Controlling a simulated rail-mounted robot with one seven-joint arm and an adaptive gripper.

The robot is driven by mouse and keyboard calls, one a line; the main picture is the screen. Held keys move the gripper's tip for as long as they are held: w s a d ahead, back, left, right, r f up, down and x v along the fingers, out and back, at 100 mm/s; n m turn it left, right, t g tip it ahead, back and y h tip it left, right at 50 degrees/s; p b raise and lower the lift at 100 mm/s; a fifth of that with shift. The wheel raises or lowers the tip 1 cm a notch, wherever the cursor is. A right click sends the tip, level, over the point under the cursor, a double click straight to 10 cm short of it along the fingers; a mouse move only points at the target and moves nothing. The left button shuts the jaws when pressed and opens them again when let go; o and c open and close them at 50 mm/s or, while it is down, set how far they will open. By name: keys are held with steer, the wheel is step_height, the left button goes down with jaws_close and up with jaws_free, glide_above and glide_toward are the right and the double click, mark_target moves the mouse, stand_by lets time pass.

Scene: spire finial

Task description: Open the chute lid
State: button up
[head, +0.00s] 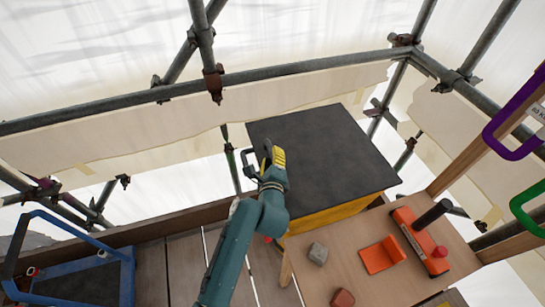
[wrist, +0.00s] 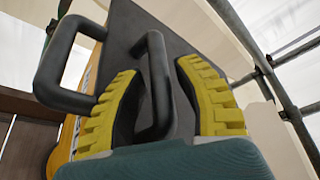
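The chute lid (head: 325,150) is a flat dark panel on top of the yellow chute body (head: 325,217), and it looks closed in the head view. My gripper (head: 272,158) is at the lid's left edge. In the wrist view, a black bar handle (wrist: 158,70) on the dark lid panel (wrist: 122,38) lies between the two yellow-padded fingers of my gripper (wrist: 163,105). The fingers stand apart, with a visible gap between the handle and the right finger. A second black handle (wrist: 48,70) sits outside the left finger. Contact with the left finger is unclear.
A wooden table (head: 365,260) to the right holds an orange-red tool (head: 420,240), an orange block (head: 383,255) and small stones (head: 318,253). A blue-framed cart (head: 80,280) stands at lower left. Scaffold tubes (head: 190,90) run behind the chute.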

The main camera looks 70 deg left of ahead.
steer(key=shift+w+a+f, duration=0.2)
steer(key=shift+w+a, duration=0.1)
steer(key=shift+a, duration=0.3)
steer(key=shift+o, duration=0.2)
jaws_close()
steer(key=shift+r, duration=0.1)
